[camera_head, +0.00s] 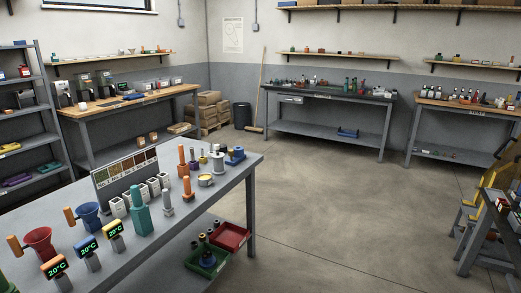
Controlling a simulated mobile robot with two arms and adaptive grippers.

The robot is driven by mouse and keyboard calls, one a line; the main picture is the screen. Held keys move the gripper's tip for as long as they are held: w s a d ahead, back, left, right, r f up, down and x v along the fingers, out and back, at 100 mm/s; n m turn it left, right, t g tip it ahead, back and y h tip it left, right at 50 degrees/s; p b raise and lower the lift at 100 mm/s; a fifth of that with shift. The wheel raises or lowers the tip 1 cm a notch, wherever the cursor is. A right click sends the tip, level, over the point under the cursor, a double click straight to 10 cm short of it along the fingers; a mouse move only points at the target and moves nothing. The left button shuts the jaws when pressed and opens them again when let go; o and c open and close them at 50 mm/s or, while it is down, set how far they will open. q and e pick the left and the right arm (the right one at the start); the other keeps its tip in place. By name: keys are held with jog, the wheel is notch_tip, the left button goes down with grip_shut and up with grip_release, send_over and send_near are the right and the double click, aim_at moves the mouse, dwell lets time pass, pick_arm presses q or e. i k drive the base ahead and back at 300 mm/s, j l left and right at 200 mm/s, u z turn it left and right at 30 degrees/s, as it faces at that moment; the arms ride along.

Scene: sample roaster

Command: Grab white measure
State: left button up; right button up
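No object here is clearly identifiable as the white measure. On the near grey table (190,235), several small white containers with dark markings (143,192) stand in a row before a colour chart (127,167). A pale round cup with yellow contents (205,180) stands toward the table's right side. A pale grey upright piece (218,162) stands behind it, and another grey one (167,203) stands to its left. Neither of my grippers shows in the head view.
The table also holds a red funnel-shaped piece (39,240), a blue one (90,215), several 20°C displays (87,244), a teal bottle (140,216) and orange-handled tools (183,160). Red (231,236) and green trays sit on its lower shelf. Open floor (340,215) lies to the right.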

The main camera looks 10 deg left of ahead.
aim_at(82, 106)
jog(key=i+l+z, duration=0.35)
jog(key=i, duration=0.6)
jog(key=i+j+z, duration=0.1)
jog(key=i+z, duration=0.2)
jog(key=i, duration=0.65)
jog(key=i+u, duration=0.1)
jog(key=i, duration=0.55)
jog(key=i+l+u, duration=0.1)
jog(key=i, duration=0.55)
jog(key=i+l+u, duration=0.1)
jog(key=i, duration=0.55)
jog(key=i+j+u, duration=0.25)
jog(key=i+u, duration=0.15)
jog(key=i, duration=0.15)
jog(key=i+u, duration=0.45)
jog(key=i+l+u, duration=0.15)
jog(key=i+u, duration=0.25)
jog(key=i, duration=0.25)
jog(key=i+l+u, duration=0.4)
jog(key=i, duration=0.15)
jog(key=i+j+u, duration=0.35)
jog(key=i, duration=0.3)
jog(key=i+u, duration=0.4)
jog(key=i, duration=0.25)
jog(key=i+l+u, duration=0.15)
jog(key=i+u, duration=0.2)
jog(key=i, duration=0.3)
